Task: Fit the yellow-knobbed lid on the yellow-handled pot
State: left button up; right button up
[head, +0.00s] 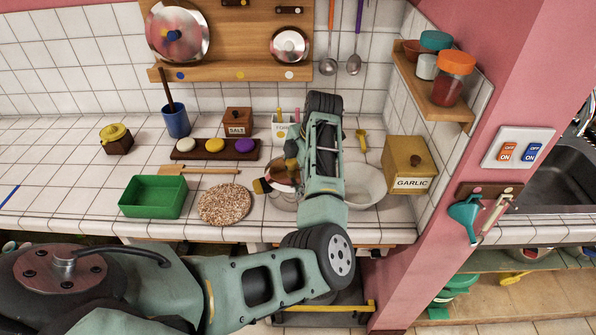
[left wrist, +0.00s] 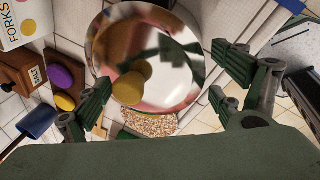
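A shiny round metal lid (head: 283,179) with a yellow knob is on the counter side of my left arm, partly hidden by it. In the left wrist view the lid (left wrist: 185,78) fills the middle, with its yellow knob (left wrist: 130,88) standing out toward the camera. My left gripper (left wrist: 168,80) is open, its two fingers wide apart, one near each side of the lid. The fingers do not close on the knob. What lies under the lid is hidden. I cannot pick out the yellow-handled pot. My right gripper is not in view.
A speckled round trivet (head: 225,205) and green tray (head: 153,197) lie left of the lid. A white bowl (head: 364,186) and garlic box (head: 408,166) stand right. Lids with blue (head: 178,30) and white (head: 289,46) knobs hang on the wall rack.

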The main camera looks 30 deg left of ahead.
pick_arm(q)
jog(key=shift+o, duration=0.8)
notch_tip(320, 180, up, 10)
dwell(0.4)
